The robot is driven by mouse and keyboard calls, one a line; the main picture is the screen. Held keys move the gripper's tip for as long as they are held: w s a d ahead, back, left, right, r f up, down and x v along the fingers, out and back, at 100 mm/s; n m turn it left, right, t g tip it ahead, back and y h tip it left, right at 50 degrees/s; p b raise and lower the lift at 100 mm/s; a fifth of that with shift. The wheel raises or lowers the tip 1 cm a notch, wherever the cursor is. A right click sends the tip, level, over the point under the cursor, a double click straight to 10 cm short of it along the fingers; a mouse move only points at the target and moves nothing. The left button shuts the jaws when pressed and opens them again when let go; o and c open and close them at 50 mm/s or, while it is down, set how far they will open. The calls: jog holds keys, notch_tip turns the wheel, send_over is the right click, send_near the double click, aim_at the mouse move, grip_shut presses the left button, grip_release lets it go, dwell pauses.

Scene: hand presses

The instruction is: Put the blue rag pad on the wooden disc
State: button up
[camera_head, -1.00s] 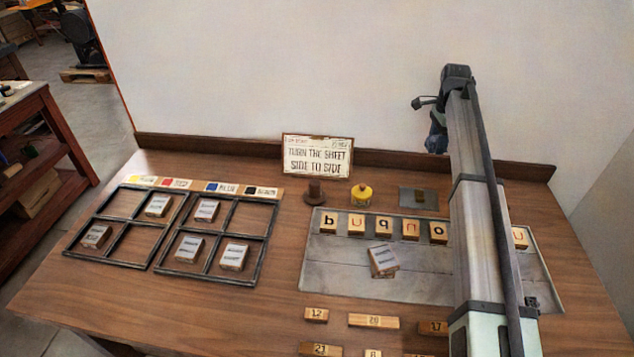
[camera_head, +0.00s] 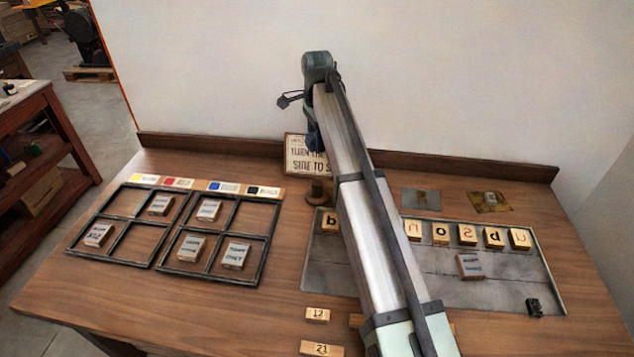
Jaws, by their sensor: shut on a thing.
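My gripper (camera_head: 313,141) hangs from the arm's end in front of the sign. It is partly hidden by the arm and shows as a small dark blue-black shape. It is shut, but its fingers and the blue rag pad cannot be told apart at this size. The brown wooden disc (camera_head: 317,200), with a short upright post on it, lies on the table at the wall side, partly covered by the arm. The gripper appears above and near it in the picture; the height between them cannot be told.
A grey tray (camera_head: 520,290) with letter blocks and a small dark object lies right of the arm. Two dark frames (camera_head: 155,268) with labelled blocks lie left. A grey plate (camera_head: 420,199) and a brown patch (camera_head: 490,201) lie behind the tray. A sign (camera_head: 299,155) leans at the back.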

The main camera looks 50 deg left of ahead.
aim_at(317, 182)
jog(key=shift+s+d+r+m, duration=0.15)
jog(key=shift+s+d+m, duration=0.45)
jog(key=shift+s+d, duration=0.25)
jog(key=shift+s+d+f+m, duration=0.15)
jog(key=shift+f+m, duration=0.6)
jog(key=shift+f, duration=0.95)
jog(key=shift+s+d+f+m, duration=0.1)
jog(key=shift+d+f+m, duration=0.2)
jog(key=shift+f+m, duration=0.95)
jog(key=shift+s+d+f+m, duration=0.1)
jog(key=shift+d+f+m, duration=0.15)
jog(key=shift+f, duration=1.9)
jog(key=shift+f, duration=0.15)
jog(key=o, duration=1)
notch_tip(317, 182, up, 12)
jog(key=shift+r, duration=0.15)
